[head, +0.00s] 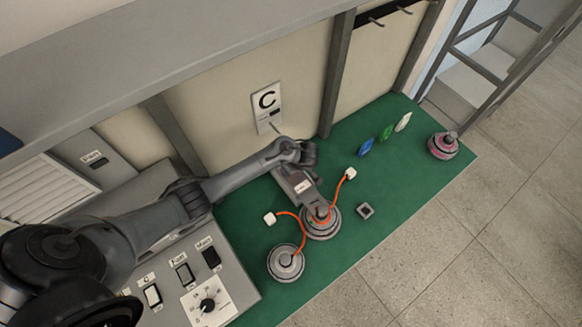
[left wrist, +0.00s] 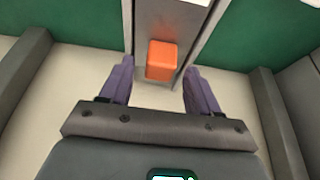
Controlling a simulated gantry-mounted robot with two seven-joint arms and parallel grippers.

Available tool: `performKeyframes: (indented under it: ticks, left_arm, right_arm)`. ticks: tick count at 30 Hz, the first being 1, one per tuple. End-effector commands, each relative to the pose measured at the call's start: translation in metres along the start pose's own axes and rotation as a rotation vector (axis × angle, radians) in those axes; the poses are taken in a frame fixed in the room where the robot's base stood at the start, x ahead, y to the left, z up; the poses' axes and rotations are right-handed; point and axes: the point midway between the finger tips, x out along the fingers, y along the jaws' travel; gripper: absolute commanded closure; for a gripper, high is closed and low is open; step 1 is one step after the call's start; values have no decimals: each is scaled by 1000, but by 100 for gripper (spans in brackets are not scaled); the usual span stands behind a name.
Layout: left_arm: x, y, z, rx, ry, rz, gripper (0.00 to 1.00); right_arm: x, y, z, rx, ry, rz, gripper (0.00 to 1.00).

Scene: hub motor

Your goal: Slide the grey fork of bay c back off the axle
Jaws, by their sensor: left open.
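The grey fork (head: 297,183), with a small white label, stands at the middle of the green mat below the wall sign C. Its lower end meets a round hub motor (head: 320,224); the axle itself is not clear. In the left wrist view a grey bar (left wrist: 150,18), apparently the fork, carries an orange block (left wrist: 161,60). My left gripper (left wrist: 158,68) is open, its purple fingers on either side of the bar's end and apparently apart from it. In the head view my left arm ends at the fork's upper end and its fingers are hidden. My right gripper is not in view.
A second hub motor (head: 286,263) with an orange cable and a white connector (head: 270,218) lies front left. A dark square part (head: 366,211), coloured pieces (head: 386,133) and a pinkish hub (head: 443,146) lie to the right. A switch panel (head: 225,280) borders the mat's left.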

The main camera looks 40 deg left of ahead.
Motion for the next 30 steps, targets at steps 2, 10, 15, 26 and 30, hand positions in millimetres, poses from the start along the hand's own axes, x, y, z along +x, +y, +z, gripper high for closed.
performKeyframes:
  ticks: [2,10,15,26,30]
  left_arm:
    - [7,0,0,-1,1,1,38]
    - [14,0,-1,-1,0,1,38]
    - [14,0,0,-1,0,1,38]
    - [14,0,0,0,0,0,93]
    - [14,0,0,0,0,0,100]
  right_arm:
    - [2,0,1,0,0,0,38]
    - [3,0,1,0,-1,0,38]
    - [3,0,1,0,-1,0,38]
    - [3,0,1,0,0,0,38]
    - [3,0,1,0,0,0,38]
